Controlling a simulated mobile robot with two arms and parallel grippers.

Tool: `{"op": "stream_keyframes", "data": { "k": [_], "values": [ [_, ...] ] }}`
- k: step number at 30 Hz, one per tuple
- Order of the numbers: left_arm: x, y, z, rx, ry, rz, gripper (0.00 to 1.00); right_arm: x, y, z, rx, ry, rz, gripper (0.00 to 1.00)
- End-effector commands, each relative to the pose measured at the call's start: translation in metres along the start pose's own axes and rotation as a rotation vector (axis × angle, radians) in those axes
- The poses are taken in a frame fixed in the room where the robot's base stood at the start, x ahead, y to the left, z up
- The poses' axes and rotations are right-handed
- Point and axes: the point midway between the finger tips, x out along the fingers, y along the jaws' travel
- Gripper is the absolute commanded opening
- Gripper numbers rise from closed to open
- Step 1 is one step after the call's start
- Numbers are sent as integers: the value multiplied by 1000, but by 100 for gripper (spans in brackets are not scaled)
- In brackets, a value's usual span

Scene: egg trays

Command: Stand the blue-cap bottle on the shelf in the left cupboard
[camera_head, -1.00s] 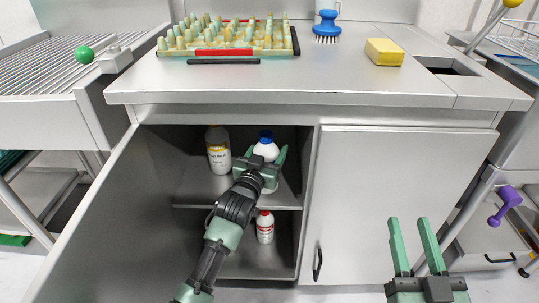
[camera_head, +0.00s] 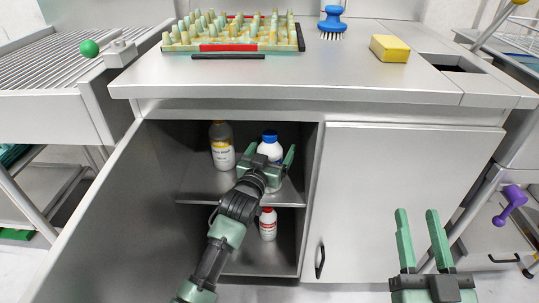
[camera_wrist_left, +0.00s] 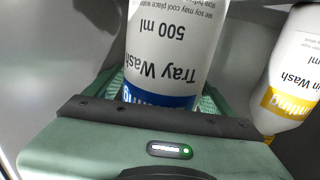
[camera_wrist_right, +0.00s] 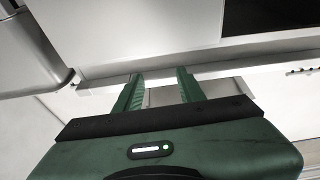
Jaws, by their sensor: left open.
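The blue-cap bottle (camera_head: 270,147) is white and stands upright on the shelf (camera_head: 205,184) inside the open left cupboard. In the left wrist view its label (camera_wrist_left: 170,50) reads "Tray Wash 500 ml" and fills the space ahead of the palm. My left gripper (camera_head: 266,160) is open, with its fingers on either side of the bottle; I cannot tell if they touch it. The bottle's lower part is hidden behind the gripper in the head view. My right gripper (camera_head: 423,236) is open and empty in front of the closed right cupboard door.
A yellow-label bottle (camera_head: 222,147) stands close left on the same shelf. A red-cap bottle (camera_head: 268,224) stands below. The open door (camera_head: 125,220) bounds the left side. The egg tray (camera_head: 232,47), blue brush (camera_head: 332,22) and yellow sponge (camera_head: 390,48) are on the counter.

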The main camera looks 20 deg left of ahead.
Motion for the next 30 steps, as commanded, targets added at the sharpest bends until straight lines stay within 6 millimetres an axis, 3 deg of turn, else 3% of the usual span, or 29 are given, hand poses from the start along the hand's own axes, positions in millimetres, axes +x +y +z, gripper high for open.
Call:
{"op": "stream_keyframes", "data": {
  "k": [8, 18, 26, 30],
  "values": [
    [-32, 0, -2, 0, -2, 0, 84, -7, 5, 38, -5, -222, 11, 39],
    [-94, 0, -2, 0, -1, -1, 84, -44, 15, 101, -11, -593, 34, 39],
    [-120, 0, 0, 1, -5, 1, 84, -65, 18, 121, -11, -728, 42, 39],
    [-156, 12, 12, 13, -106, 28, 84, -67, 19, 123, -11, -741, 43, 39]
  ]
}}
